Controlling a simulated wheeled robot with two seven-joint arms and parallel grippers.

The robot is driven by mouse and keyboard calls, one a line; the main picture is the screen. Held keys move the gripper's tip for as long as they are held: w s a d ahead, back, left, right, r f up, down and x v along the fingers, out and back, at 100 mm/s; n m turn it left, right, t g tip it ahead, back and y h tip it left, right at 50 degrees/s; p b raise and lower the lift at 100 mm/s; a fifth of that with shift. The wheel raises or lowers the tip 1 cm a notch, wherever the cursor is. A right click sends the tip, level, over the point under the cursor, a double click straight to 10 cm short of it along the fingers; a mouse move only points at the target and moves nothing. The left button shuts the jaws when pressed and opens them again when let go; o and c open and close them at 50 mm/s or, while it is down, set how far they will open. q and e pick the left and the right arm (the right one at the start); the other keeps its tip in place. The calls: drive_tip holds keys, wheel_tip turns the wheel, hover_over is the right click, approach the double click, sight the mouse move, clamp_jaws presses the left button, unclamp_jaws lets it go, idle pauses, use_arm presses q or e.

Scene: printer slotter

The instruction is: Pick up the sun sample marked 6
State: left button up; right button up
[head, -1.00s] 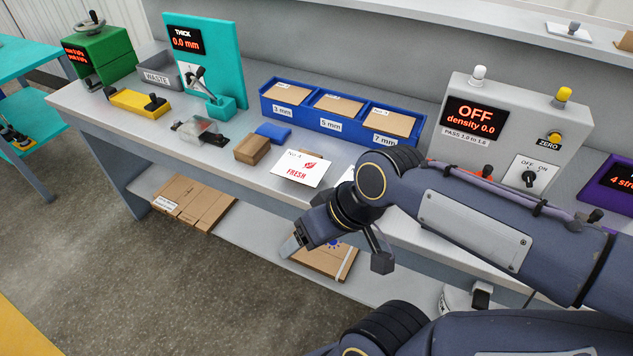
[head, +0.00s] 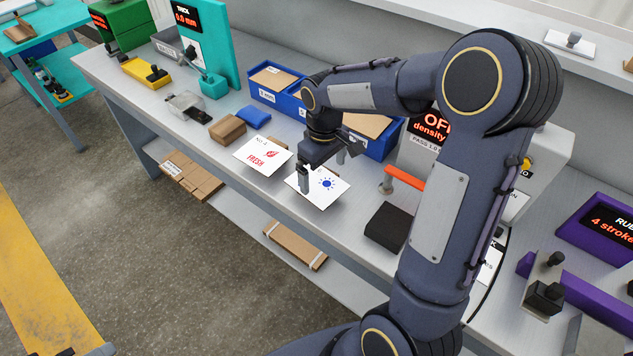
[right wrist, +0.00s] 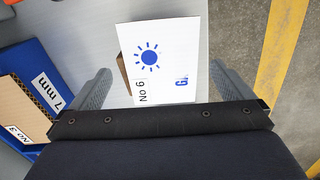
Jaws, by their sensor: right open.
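The sun sample (head: 335,194) is a white card with a blue sun on the light bench, right of the FRESH card. In the right wrist view the same card (right wrist: 165,75) reads "No 6" beside the sun. My right gripper (head: 322,170) is over this card, fingers pointing down. In the wrist view its two fingers (right wrist: 162,85) are spread wide, one on each side of the card, with nothing gripped. One finger hides part of the card in the head view. I cannot tell how far the fingertips are above the bench. My left gripper is not in view.
The FRESH card (head: 263,154) lies just left. A brown block (head: 227,128) and blue pouch (head: 254,116) are beyond it. Blue bins (head: 291,106) stand behind. A black pad (head: 389,228) and orange-red bar (head: 405,179) are at right. A brown box (head: 295,245) lies on the lower shelf.

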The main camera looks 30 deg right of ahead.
sight(323, 188)
drive_tip(key=shift+s+f, duration=0.1)
drive_tip(key=shift+f, duration=1.8)
drive_tip(key=c, duration=0.7)
drive_tip(key=shift+r, duration=0.1)
